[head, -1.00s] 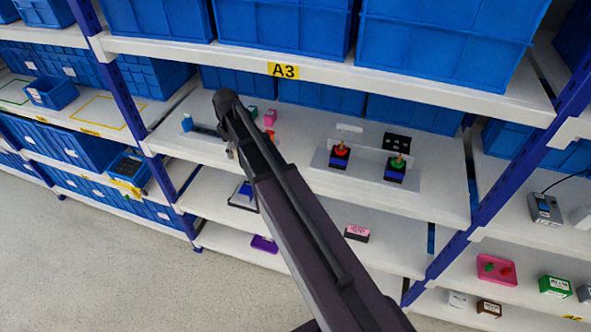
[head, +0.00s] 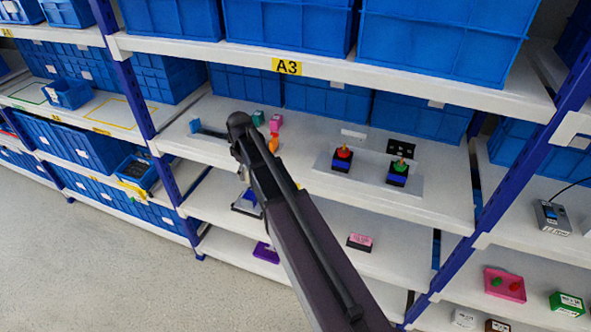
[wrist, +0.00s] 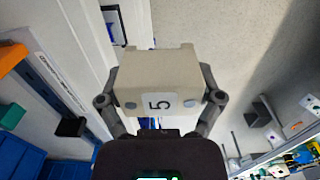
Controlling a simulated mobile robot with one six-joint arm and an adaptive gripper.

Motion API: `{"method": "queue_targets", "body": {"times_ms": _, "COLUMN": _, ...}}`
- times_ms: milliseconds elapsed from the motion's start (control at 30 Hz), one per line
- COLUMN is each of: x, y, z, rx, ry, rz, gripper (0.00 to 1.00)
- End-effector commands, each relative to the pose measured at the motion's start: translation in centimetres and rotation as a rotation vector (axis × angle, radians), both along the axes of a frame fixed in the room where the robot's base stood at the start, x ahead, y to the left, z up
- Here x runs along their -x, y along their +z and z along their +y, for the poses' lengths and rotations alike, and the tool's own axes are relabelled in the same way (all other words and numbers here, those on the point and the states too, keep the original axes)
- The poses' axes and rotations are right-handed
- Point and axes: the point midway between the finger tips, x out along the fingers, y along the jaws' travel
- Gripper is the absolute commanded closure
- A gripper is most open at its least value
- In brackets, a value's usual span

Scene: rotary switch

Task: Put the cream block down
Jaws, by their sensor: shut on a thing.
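The cream block (wrist: 157,75) fills the upper middle of the wrist view. It has a white label with a "5" and a grey-blue dot on either side. My gripper (wrist: 158,88) is shut on it, with one dark finger against each side. The block is in the air beside the shelving, with pale floor and shelf edges behind it. In the head view my arm hides both the gripper and the block.
A pink-labelled block (head: 360,242) lies below. The shelf's right front is clear.

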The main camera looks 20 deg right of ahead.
Motion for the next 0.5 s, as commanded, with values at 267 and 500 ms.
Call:
{"method": "queue_targets", "body": {"times_ms": 267, "x": 0.0, "y": -3.8, "z": 0.0, "rx": 0.000, "ry": 0.001, "rz": 0.000, "gripper": 0.63}}
{"method": "queue_targets", "body": {"times_ms": 500, "x": 0.0, "y": -4.8, "z": 0.1, "rx": 0.000, "ry": 0.001, "rz": 0.000, "gripper": 0.63}}
